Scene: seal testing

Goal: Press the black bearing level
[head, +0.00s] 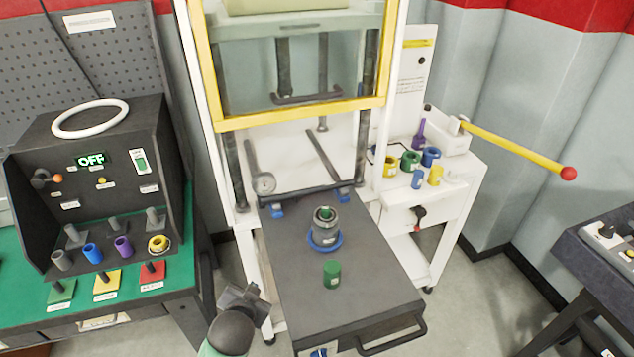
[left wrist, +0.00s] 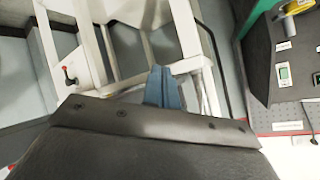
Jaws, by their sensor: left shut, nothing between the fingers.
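A dark grey, ring-shaped stack (head: 325,226) with a green centre stands on a blue ring (head: 325,243) on the press's grey sliding plate (head: 300,285). I cannot tell which part of it is the black bearing, or whether it sits level. A green cylinder (head: 332,274) stands upright on the plate in front of it. My left gripper (head: 248,294) is shut and empty, beside the plate's left edge and apart from both pieces. Its blue-grey fingers (left wrist: 161,86) show closed together in the left wrist view. My right gripper is not in view.
The press has a yellow-framed clear guard (head: 300,75), raised above the plate. A white side stand (head: 440,205) holds coloured rings and a long yellow lever (head: 515,150) with a red knob. A dark console (head: 105,190) reading OFF stands left. The plate has a front handle (head: 395,340).

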